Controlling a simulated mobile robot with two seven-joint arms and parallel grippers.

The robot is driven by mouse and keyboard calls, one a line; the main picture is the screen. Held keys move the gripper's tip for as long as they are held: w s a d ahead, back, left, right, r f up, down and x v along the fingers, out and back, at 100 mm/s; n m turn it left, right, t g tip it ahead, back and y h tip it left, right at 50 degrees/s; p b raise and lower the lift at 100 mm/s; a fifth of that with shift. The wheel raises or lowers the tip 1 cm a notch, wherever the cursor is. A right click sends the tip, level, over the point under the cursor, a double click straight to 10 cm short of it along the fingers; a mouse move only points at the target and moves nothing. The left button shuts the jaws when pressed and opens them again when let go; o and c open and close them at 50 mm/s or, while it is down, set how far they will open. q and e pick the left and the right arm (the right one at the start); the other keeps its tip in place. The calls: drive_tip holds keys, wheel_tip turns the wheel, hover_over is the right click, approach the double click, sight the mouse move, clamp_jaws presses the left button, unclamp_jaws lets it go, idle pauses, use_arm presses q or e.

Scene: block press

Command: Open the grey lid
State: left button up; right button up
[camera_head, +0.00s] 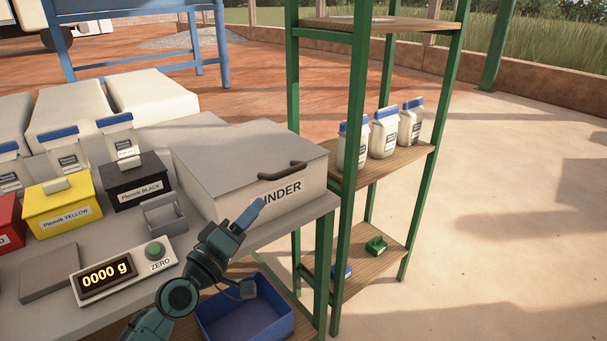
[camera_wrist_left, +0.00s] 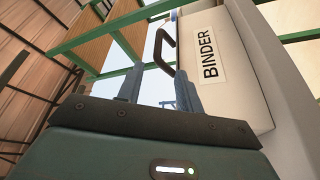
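The grey lid (camera_head: 235,153) is closed on the large BINDER box (camera_head: 215,205) at the table's right end. Its dark, curved handle (camera_head: 283,171) sticks out at the front edge. The handle also shows in the wrist view (camera_wrist_left: 159,48), beyond my fingers, beside the BINDER label (camera_wrist_left: 209,55). My left gripper (camera_head: 249,213) is in front of the box, below and left of the handle, and covers part of the label. In the wrist view my left gripper (camera_wrist_left: 158,88) has its fingers apart with nothing between them. My right gripper is not in view.
A scale (camera_head: 125,270) and a small grey holder (camera_head: 163,214) stand left of my arm. Yellow (camera_head: 60,207) and black (camera_head: 138,182) pigment boxes are further left. A blue bin (camera_head: 245,315) is below. A green-framed shelf (camera_head: 350,130) stands close on the right.

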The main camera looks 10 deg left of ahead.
sight(287, 172)
use_arm(q)
drive_tip(key=x, duration=0.9)
drive_tip(key=p+x, duration=0.1)
drive_tip(key=x, duration=0.3)
drive_tip(key=shift+w+r, duration=0.25)
drive_tip(key=shift+r, duration=0.05)
clamp_jaws()
